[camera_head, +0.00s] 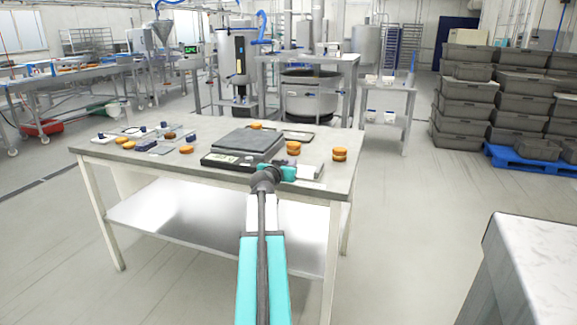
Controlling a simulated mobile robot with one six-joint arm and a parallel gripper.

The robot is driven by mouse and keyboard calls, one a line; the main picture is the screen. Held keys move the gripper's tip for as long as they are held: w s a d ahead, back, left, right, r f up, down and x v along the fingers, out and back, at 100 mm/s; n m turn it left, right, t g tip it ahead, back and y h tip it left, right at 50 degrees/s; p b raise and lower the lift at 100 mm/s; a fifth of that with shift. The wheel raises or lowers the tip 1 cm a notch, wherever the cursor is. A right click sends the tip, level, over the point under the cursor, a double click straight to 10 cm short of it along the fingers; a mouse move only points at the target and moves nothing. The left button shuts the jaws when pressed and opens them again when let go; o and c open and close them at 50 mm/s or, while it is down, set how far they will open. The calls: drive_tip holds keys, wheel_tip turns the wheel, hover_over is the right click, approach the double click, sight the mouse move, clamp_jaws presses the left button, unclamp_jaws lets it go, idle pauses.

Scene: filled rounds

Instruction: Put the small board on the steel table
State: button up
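A grey-topped table (185,171) with pale legs stands in front of me; it may be the steel table, but I cannot be sure. A flat dark-rimmed plate (298,137) lies near its back edge, and a small flat grey piece (161,150) lies left of its middle. I cannot tell which of these, if either, is the small board. My gripper (290,173) is over the table's front edge, next to a pale flat item (308,170). My own wrist hides most of the fingers, so their opening and any held thing are unclear.
A dark scale-like device (244,145) sits mid-table. Stacked orange-brown rounds (340,153) stand at its right, with more rounds and small items at left. A pale-topped counter (540,245) is at lower right. Grey crates (465,105) are stacked at right. Floor between is clear.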

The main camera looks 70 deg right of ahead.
drive_tip(key=shift+o, duration=1.3)
drive_tip(key=shift+r, duration=0.2)
drive_tip(key=shift+s+a+r, duration=0.1)
drive_tip(key=shift+a, duration=0.95)
drive_tip(key=a+r, duration=0.2)
drive_tip(key=a, duration=0.7)
drive_tip(key=shift+s+a, duration=0.25)
drive_tip(key=shift+a, duration=0.1)
drive_tip(key=shift+w, duration=0.1)
